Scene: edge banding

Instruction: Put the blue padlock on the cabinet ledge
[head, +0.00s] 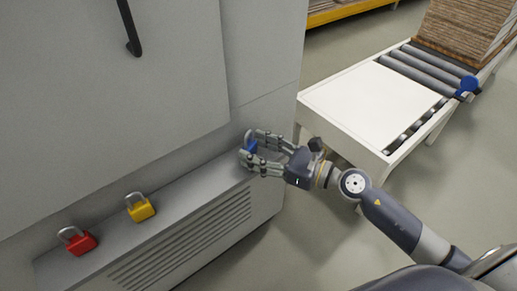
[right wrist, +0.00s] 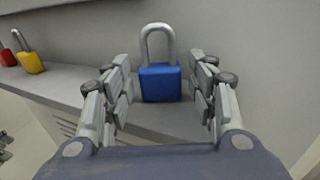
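The blue padlock (head: 251,146) is at the right end of the grey cabinet ledge (head: 185,193), partly hidden by fingers in the head view. In the right wrist view the blue padlock (right wrist: 160,83) stands upright on the ledge (right wrist: 66,82), shackle up. My right gripper (head: 247,148) reaches in from the right with its fingers on both sides of the padlock. In the right wrist view the fingers of my right gripper (right wrist: 161,100) are spread, with a narrow gap on each side of the blue body. My left gripper is not in view.
A yellow padlock (head: 141,208) and a red padlock (head: 77,241) stand farther left on the ledge. The cabinet wall (head: 110,80) rises behind it. A white-topped roller table (head: 375,100) stands to the right, with open floor in front.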

